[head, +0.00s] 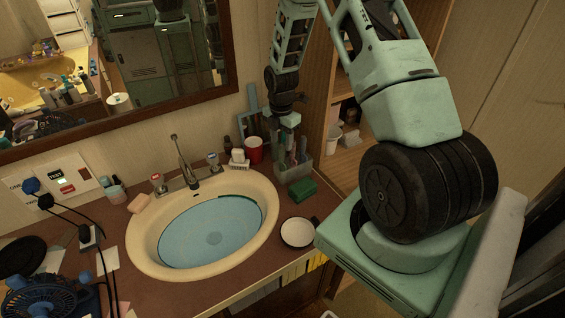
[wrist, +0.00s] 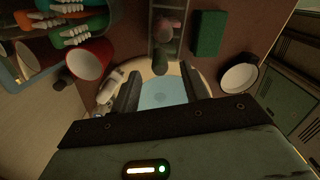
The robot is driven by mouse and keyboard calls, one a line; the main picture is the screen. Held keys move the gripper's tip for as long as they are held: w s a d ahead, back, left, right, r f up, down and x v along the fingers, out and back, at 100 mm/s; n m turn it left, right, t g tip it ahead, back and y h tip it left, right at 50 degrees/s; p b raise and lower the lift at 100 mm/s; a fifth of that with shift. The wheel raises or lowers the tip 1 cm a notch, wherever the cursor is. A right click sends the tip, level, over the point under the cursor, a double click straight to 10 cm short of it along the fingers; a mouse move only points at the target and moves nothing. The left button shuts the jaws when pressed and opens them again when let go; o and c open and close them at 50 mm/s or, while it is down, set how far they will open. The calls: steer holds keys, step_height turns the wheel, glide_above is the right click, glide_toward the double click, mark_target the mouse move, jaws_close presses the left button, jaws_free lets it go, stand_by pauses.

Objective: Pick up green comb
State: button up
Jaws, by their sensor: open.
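My gripper (head: 288,119) points down over the clear organizer (head: 294,172) at the right of the sink. In the wrist view its two fingers are apart (wrist: 161,70), with nothing clearly held. A dark green upright item (wrist: 160,60) shows between and just beyond the fingertips, by the organizer's compartments. It may be the green comb, but its teeth cannot be made out. A reddish item (wrist: 168,30) stands beside it. In the head view several slim items stick up from the organizer, partly hidden by my gripper.
A green block (head: 302,190) lies in front of the organizer, near a white round dish (head: 297,232). A red cup (head: 253,150) stands left of it. The water-filled sink (head: 148,244) takes up the middle counter. A wooden shelf unit (head: 322,115) is close on the right.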

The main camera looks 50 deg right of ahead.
mark_target(283, 164)
steer(key=shift+a+f+p, duration=0.1)
steer(key=shift+f+p, duration=0.45)
steer(key=shift+f, duration=0.05)
steer(key=shift+f+p, duration=0.9)
steer(key=shift+f, duration=1.1)
jaws_close()
